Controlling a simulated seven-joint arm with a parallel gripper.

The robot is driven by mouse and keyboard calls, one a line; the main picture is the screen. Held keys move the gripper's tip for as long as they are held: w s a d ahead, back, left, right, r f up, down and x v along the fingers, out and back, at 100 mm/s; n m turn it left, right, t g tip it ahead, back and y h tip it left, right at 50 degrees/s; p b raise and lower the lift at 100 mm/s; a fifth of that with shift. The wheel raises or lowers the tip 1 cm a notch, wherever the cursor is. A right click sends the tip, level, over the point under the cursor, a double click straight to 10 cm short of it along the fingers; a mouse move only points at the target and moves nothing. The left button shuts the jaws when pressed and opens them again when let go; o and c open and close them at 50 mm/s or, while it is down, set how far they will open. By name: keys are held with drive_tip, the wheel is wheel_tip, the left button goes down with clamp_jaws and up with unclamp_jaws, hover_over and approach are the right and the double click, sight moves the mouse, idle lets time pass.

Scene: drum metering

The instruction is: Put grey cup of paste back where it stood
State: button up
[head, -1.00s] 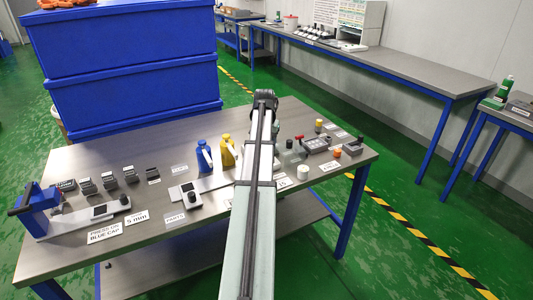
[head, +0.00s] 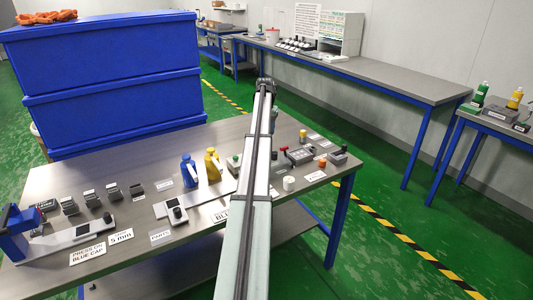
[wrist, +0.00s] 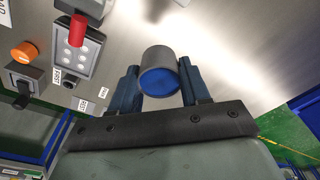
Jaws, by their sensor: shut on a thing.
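The grey cup (wrist: 158,57) with blue paste (wrist: 160,83) inside is between the fingers of my gripper (wrist: 162,88) in the wrist view. The fingers are shut on its sides, and its mouth faces the wrist camera. The grey tabletop (wrist: 220,55) shows beyond it; I cannot tell whether the cup touches the surface. In the head view my own arm reaches over the table, and I cannot make out the cup there.
A device with a red handle (wrist: 77,30) and an orange-capped item (wrist: 25,51) lie left in the wrist view. Blue and yellow bottles (head: 212,166), a white cup (head: 289,183) and several labels stand on the table (head: 100,172). Blue crates (head: 110,75) rise behind it.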

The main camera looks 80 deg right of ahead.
drive_tip(key=shift+w+d+r, duration=0.1)
drive_tip(key=shift+w+d, duration=0.1)
drive_tip(key=shift+d, duration=0.65)
drive_tip(key=shift+f, duration=4.95)
drive_tip(key=shift+f, duration=0.2)
drive_tip(key=o, duration=1.2)
drive_tip(key=shift+c, duration=0.2)
drive_tip(key=r, duration=0.4)
drive_tip(key=a+r, duration=0.1)
drive_tip(key=r, duration=0.7)
drive_tip(key=shift+a+r, duration=0.2)
drive_tip(key=shift+a, duration=0.05)
